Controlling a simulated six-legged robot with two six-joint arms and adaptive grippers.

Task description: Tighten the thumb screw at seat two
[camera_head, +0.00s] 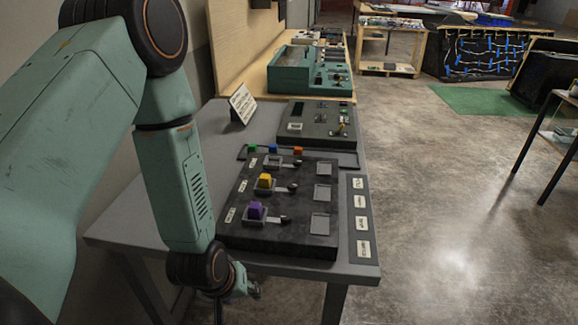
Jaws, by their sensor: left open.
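A dark console panel (290,240) lies on the grey table, with three seats in a row running away from me. The nearest seat holds a purple block (255,211), the middle seat a yellow block (265,181), and the far seat (272,161) shows no coloured block. A dark thumb screw (292,187) sits right of the yellow block; others sit beside the near seat (285,219) and far seat (297,163). The seat label writing is too small to read. My left gripper (250,288) is open near the table's front edge, apart from the screws and partly hidden by its wrist. My right gripper is out of view.
A tray behind the panel holds green (252,148), blue (273,147) and orange (298,150) blocks. A label strip (360,200) lies along the right edge. A sign (243,103) and another console (316,126) stand farther back.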

